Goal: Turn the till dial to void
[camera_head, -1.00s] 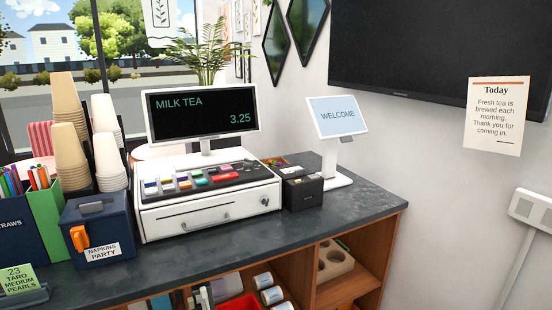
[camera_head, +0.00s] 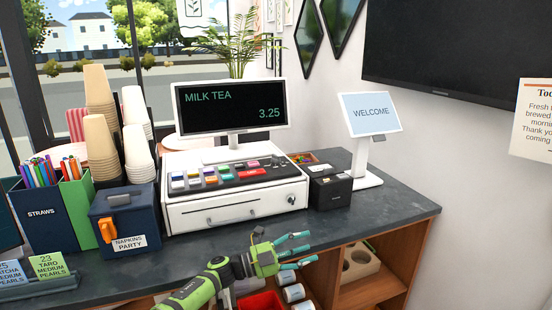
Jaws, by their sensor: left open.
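The till (camera_head: 240,204) is a white cash drawer unit on the dark counter, with coloured keys on its sloped top. Its screen (camera_head: 232,107) reads "MILK TEA 3.25". A small round dial (camera_head: 291,198) sits at the right end of the till's front face; its markings are too small to read. A silver drawer handle (camera_head: 231,218) is left of it. My left gripper (camera_head: 300,250) is open and empty, below and in front of the till at the counter's front edge, apart from the dial. My right gripper is not in view.
A small black printer box (camera_head: 329,189) stands just right of the till, beside the "WELCOME" display (camera_head: 370,113). A blue napkin box (camera_head: 124,221) and cup stacks (camera_head: 137,140) are on the left. The counter strip before the till is clear. Open shelves (camera_head: 375,280) lie below.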

